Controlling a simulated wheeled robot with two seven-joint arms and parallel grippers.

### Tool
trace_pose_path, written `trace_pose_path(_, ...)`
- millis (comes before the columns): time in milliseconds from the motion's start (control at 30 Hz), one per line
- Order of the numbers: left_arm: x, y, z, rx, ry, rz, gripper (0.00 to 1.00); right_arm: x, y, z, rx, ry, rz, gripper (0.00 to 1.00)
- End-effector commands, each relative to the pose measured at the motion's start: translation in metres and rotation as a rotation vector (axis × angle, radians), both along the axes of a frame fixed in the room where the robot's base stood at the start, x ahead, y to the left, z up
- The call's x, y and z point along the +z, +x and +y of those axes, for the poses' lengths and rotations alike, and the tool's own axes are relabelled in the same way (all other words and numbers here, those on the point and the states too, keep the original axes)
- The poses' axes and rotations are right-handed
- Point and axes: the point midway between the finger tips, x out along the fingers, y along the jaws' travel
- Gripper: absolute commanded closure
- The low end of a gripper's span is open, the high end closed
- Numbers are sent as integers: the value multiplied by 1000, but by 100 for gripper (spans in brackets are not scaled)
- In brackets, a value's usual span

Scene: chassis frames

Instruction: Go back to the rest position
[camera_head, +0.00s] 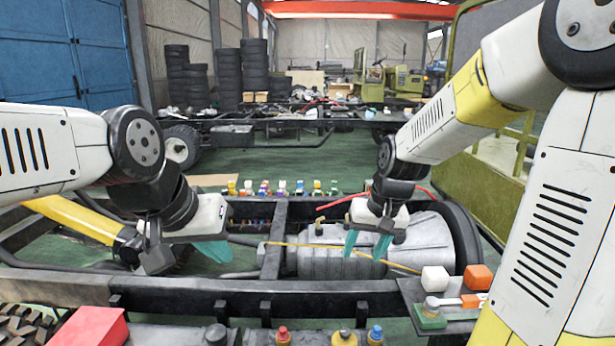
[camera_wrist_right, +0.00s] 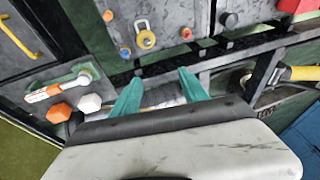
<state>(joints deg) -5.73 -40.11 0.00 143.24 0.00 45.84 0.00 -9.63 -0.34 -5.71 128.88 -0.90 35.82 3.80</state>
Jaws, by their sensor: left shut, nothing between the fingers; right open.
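My left gripper (camera_head: 215,250) is at the left centre of the head view, pointing down over the dark chassis frame, its teal fingers together and empty. My right gripper (camera_head: 366,244) hangs above the grey ribbed tank (camera_head: 300,262) in the head view, its two teal fingers spread with nothing seen between them. In the right wrist view the same open gripper (camera_wrist_right: 160,92) shows its fingers apart, above the chassis rail.
A small tray (camera_head: 466,328) at right front holds a white nut (camera_head: 435,279), an orange nut (camera_head: 478,277) and a tool. A red box (camera_head: 90,328) is at front left. Several small coloured items (camera_head: 282,188) line the far rail. A tire (camera_head: 462,238) stands right of the tank.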

Motion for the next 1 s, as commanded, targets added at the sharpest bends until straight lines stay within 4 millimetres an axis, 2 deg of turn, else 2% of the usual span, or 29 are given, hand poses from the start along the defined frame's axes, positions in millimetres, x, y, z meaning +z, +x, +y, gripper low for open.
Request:
trace_pose_path(33,0,0,0,0,0,0,100,16,-11,-2,1,7,-29,48)
trace_pose_path(100,0,0,0,0,0,0,100,33,-27,-5,6,14,-60,48)
trace_pose_path(300,0,0,0,0,0,0,100,71,-74,-10,20,23,-147,48)
trace_pose_path(500,0,0,0,0,0,0,100,94,-119,-15,32,18,-227,48)
trace_pose_path(600,0,0,0,0,0,0,100,99,-134,-16,36,14,-255,48)
trace_pose_path(767,0,0,0,0,0,0,100,101,-147,-16,40,9,-275,48)
trace_pose_path(1000,0,0,0,0,0,0,100,102,-149,-17,40,9,-277,48)
